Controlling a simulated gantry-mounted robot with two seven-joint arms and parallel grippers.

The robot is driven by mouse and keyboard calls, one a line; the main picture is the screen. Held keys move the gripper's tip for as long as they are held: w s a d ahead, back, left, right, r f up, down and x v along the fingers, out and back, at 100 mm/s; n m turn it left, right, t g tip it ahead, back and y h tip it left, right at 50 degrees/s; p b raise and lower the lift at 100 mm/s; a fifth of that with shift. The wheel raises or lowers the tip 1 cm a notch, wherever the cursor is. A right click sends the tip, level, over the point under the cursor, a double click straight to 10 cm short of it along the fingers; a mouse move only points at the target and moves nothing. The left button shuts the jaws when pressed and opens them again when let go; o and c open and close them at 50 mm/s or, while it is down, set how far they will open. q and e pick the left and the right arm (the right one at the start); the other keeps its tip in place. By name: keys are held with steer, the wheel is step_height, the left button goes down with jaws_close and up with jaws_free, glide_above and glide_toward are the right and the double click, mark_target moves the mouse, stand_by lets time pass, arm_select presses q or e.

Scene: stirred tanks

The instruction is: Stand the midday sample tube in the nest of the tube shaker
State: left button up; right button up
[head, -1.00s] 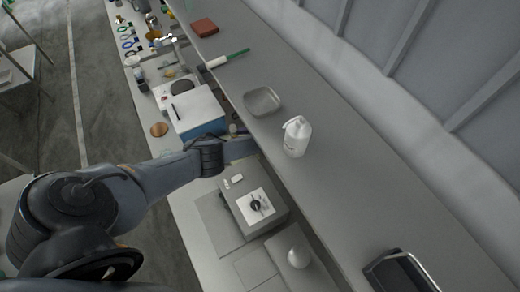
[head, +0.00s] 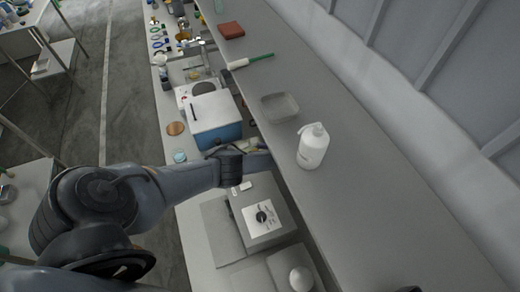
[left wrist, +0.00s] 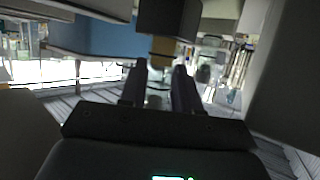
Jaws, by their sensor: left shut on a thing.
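My left gripper (left wrist: 158,74) is shut on a small, pale, clear-looking thing (left wrist: 157,84), seen between its two dark fingers in the left wrist view. It may be the sample tube, but no label or colour can be read. In the head view the left gripper (head: 258,162) reaches to the shelf edge, and its fingertips are hidden there. A grey box with a white top plate and a round black part (head: 262,217), possibly the tube shaker, stands on the bench just nearer than the gripper. My right gripper is not in view.
A blue box with a white lid (head: 216,122) stands just beyond the arm. The long grey shelf (head: 350,190) overhangs the bench and holds a white pump bottle (head: 313,148) and a grey tray (head: 280,107). A grey unit with a white dome (head: 300,278) stands nearer.

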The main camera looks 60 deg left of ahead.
arm_select(q)
steer(key=o, duration=1.1)
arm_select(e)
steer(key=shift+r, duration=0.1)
arm_select(q)
steer(key=shift+v, duration=2.75)
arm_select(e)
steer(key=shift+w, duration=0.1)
arm_select(q)
steer(key=shift+d, duration=0.1)
